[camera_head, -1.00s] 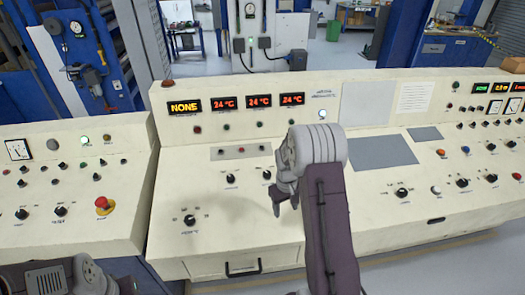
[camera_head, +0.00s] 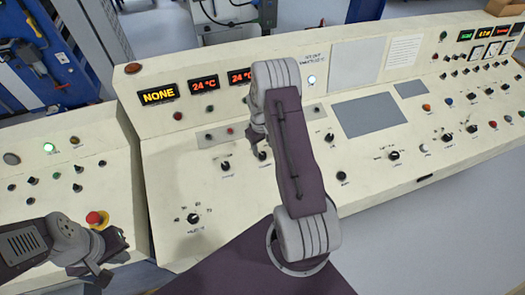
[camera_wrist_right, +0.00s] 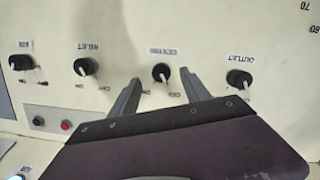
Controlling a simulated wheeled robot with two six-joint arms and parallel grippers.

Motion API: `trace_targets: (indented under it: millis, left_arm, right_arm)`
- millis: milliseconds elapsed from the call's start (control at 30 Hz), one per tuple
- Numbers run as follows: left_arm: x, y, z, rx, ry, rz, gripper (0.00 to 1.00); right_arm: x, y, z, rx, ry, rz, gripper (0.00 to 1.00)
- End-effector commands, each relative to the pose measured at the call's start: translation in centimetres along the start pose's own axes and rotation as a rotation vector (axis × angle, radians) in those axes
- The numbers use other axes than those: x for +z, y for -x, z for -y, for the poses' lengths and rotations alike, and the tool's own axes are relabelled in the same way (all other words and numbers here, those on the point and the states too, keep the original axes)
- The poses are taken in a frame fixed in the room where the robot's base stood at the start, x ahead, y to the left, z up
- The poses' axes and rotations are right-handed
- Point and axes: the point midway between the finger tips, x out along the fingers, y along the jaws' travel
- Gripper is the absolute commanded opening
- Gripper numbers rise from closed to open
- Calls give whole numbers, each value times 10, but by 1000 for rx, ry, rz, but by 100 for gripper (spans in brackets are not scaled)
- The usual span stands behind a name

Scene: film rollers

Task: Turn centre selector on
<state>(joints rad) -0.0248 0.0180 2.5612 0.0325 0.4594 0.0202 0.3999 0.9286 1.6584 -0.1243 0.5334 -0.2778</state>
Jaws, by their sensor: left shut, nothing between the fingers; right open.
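The centre selector is a small black rotary knob with a label above it in the right wrist view (camera_wrist_right: 161,73); its pale pointer faces down and slightly right there. My right gripper (camera_wrist_right: 160,78) is open, with one finger on each side of this knob; contact cannot be told. In the head view the knob (camera_head: 262,155) shows just below the right gripper's fingers. Similar black knobs stand beside it, the outlet knob (camera_wrist_right: 239,79) and inlet knob (camera_wrist_right: 84,67). My left gripper (camera_head: 104,277) is shut and empty, low at the left edge of the console.
A red emergency button (camera_head: 96,219) stands close to my left gripper. Lit displays, one reading NONE (camera_head: 158,94), line the console back, partly hidden by my right arm. A grey screen (camera_head: 369,114) lies to the right. Another knob (camera_head: 193,218) sits at front left.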

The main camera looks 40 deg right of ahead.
Motion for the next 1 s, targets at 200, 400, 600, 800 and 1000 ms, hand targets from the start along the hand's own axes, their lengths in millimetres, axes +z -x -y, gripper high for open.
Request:
trace_targets:
  millis: [200,400,600,800,1000]
  left_arm:
    - [-2,14,0,0,0,-1,0]
    - [-2,16,0,0,0,-1,0]
    - [-2,15,0,0,0,-1,0]
    - [-2,15,0,0,0,-1,0]
    - [-2,14,0,0,0,-1,0]
  right_arm:
    - [1,-38,0,-1,0,2,55]
    - [0,-50,0,0,0,-1,55]
    - [0,-51,0,0,0,-1,53]
    - [0,-51,0,0,0,-2,0]
    - [-1,-51,0,-1,-7,-3,0]
